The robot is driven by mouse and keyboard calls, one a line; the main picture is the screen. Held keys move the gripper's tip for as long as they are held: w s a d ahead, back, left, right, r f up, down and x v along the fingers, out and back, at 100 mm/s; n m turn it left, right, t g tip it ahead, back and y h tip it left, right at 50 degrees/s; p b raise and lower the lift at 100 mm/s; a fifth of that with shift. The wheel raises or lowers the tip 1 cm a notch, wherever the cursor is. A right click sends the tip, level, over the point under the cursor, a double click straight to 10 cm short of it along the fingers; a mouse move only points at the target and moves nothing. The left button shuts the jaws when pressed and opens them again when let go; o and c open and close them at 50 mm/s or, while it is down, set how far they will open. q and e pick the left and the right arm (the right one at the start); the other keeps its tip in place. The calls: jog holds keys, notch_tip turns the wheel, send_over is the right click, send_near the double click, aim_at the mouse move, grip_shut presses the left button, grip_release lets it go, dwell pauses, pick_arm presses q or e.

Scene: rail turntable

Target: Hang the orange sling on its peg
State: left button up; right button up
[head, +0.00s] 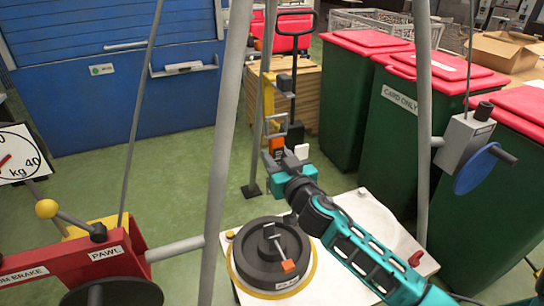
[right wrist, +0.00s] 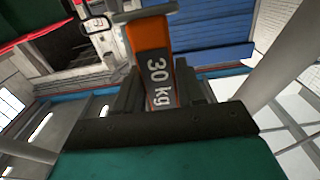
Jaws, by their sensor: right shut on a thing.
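My right gripper (head: 285,152) reaches in from the lower right of the head view. It is shut on an orange piece (head: 277,143), which I take to be the orange sling. In the right wrist view the orange sling (right wrist: 150,38) stands upright between the fingers (right wrist: 158,92), with a dark "30 kg" label facing me. A grey crossbar (right wrist: 145,14) shows at its top end. In the head view a yellow upright part (head: 268,95) is just beyond the gripper. I cannot tell which part is the peg, or whether the sling touches it. My left gripper is not in view.
Grey tripod legs (head: 222,150) stand close on both sides of the arm. A black round weight (head: 262,262) with an orange-ended rod sits on a white surface (head: 345,285) below. Green bins (head: 405,125) stand right, a red winch (head: 95,255) left.

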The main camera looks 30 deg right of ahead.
jog(key=shift+s+a+r, duration=0.1)
jog(key=shift+s+a, duration=0.05)
jog(key=shift+s, duration=3.1)
jog(key=shift+a, duration=0.1)
